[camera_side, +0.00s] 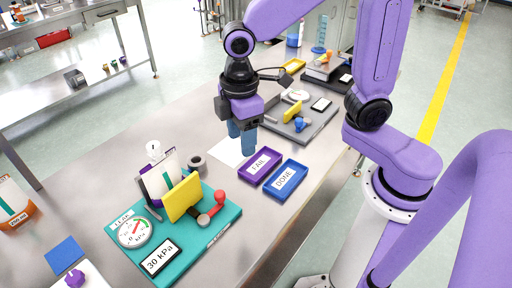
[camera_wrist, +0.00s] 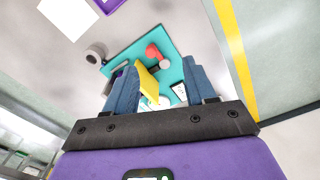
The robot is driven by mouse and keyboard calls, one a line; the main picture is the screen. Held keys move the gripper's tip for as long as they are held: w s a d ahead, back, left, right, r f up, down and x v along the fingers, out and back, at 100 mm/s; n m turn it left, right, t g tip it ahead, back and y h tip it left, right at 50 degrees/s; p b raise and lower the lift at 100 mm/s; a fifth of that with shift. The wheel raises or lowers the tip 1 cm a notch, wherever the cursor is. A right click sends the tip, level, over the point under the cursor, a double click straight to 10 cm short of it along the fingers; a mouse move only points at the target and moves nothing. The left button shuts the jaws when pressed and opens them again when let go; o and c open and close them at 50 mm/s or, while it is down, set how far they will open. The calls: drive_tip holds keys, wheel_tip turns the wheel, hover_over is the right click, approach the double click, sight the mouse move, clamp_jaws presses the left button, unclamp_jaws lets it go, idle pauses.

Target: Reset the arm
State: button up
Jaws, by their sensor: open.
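My gripper (camera_side: 242,139) hangs above the table near its middle, fingers pointing down, just behind the purple FAIL tray (camera_side: 259,163). In the wrist view my gripper (camera_wrist: 162,98) has its two blue fingers well apart, with nothing held between them. My purple arm reaches over the table from the right. The teal board (camera_side: 216,240) stands at the front, apart from my gripper. It carries a yellow plate (camera_side: 183,197), a red-knobbed handle (camera_side: 220,196), a dial gauge (camera_side: 134,232) and a 30 kPa display (camera_side: 160,258).
A blue DONE tray (camera_side: 285,180) sits beside the FAIL tray. A white sheet (camera_side: 229,152) lies under my gripper. A grey board (camera_side: 300,126) with a second yellow plate and blue knob is behind. A dark ring (camera_side: 198,163) stands near the teal board.

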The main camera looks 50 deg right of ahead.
drive_tip(key=s+d, duration=1)
drive_tip(key=s, duration=0.5)
drive_tip(key=shift+d+m, duration=0.3)
drive_tip(key=shift+m, duration=0.1)
idle(1.2)
